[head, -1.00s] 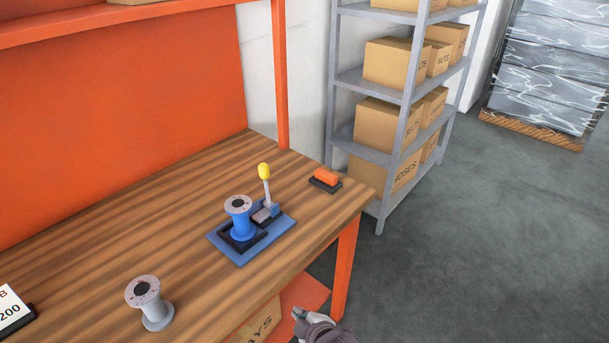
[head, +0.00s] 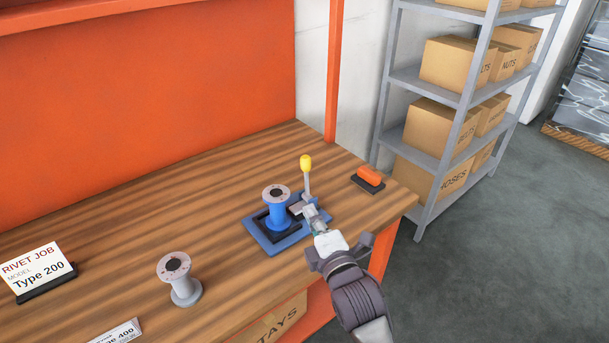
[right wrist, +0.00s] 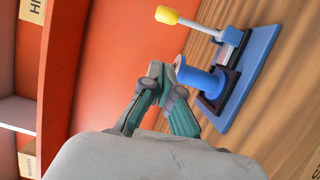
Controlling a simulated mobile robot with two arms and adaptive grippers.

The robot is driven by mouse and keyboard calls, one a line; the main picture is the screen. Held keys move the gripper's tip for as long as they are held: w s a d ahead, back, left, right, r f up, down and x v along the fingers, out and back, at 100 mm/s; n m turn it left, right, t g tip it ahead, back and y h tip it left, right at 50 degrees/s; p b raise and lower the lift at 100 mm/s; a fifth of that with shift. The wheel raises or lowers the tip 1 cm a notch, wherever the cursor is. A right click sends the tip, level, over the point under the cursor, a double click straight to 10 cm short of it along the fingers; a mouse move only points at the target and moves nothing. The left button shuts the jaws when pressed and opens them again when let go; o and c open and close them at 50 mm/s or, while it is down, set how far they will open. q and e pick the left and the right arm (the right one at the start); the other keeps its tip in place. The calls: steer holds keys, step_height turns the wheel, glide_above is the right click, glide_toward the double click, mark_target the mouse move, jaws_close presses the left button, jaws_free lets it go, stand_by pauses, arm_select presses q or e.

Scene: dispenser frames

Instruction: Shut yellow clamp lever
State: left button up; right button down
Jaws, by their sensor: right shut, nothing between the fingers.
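The yellow clamp lever (head: 306,164) stands upright on a blue clamp base (head: 262,241) on the wooden bench. A blue spool (head: 276,213) sits in the black cradle of the base, left of the lever. My right gripper (head: 310,212) is shut and empty, in front of the lever, low by the right side of the base. It hides part of the clamp there. In the right wrist view the shut fingertips (right wrist: 163,75) show left of the spool (right wrist: 200,79), with the yellow lever knob (right wrist: 167,15) above them. Contact cannot be told. My left gripper is out of view.
A grey spool (head: 175,274) stands on the bench at front left, near a Type 200 sign (head: 40,270). An orange-topped black block (head: 369,178) lies right of the clamp. An orange post (head: 334,80) rises behind. A shelf with boxes (head: 432,130) stands at right.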

mark_target(306, 180)
steer(key=w+d+p+x, duration=0.1)
steer(key=d+p+x, duration=0.1)
steer(key=x, duration=1)
steer(key=shift+w+d, duration=0.3)
steer(key=shift+d+r+p, duration=0.1)
steer(key=shift+p, duration=0.25)
